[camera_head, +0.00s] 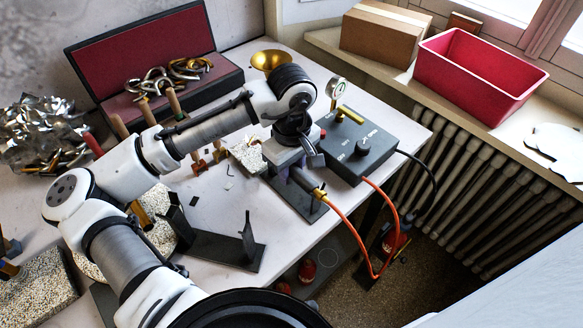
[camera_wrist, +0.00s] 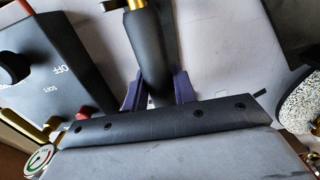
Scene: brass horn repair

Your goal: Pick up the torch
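The torch has a black handle (camera_head: 310,184) with a brass fitting (camera_head: 320,193) and an orange hose running from it. In the wrist view the black handle (camera_wrist: 152,45) runs from the brass end down between my gripper's fingers. My gripper (camera_wrist: 160,88) has its purple fingers close against both sides of the handle, and it looks shut on it. The torch is low over a dark metal stand (camera_head: 304,206). I cannot tell whether it still touches the stand. The torch's far end is hidden behind my gripper.
A dark control box (camera_head: 352,150) with a knob and gauge stands right beside my gripper. An empty dark cradle (camera_head: 218,246) stands to the left. A brass cup (camera_head: 271,59) and an open case (camera_head: 88,48) are behind. The orange hose (camera_head: 345,222) hangs over the table edge.

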